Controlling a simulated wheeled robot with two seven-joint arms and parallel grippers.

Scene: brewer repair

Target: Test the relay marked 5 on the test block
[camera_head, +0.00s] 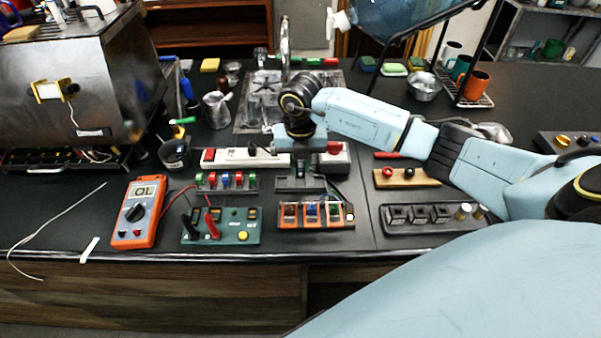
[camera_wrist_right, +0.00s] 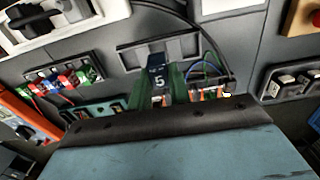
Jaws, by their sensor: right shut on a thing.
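My right gripper (camera_head: 300,168) points down over the middle of the bench. In the right wrist view its green fingers (camera_wrist_right: 160,90) are shut on a dark relay marked 5 (camera_wrist_right: 158,72). In the head view the relay is hidden by the gripper. A teal board (camera_head: 228,238), seemingly the test block, lies at the front edge, left of the gripper, with red and black probes on it. The orange multimeter (camera_head: 133,228) stands left of it, wired to the probes. My left gripper is not in view.
A dark empty tray (camera_head: 292,185) lies under my right gripper. An orange rack (camera_head: 290,223) with several small parts is in front. A row of coloured fuses (camera_head: 227,180) and a power strip (camera_head: 252,161) lie nearby. A black socket block (camera_head: 430,228) is right.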

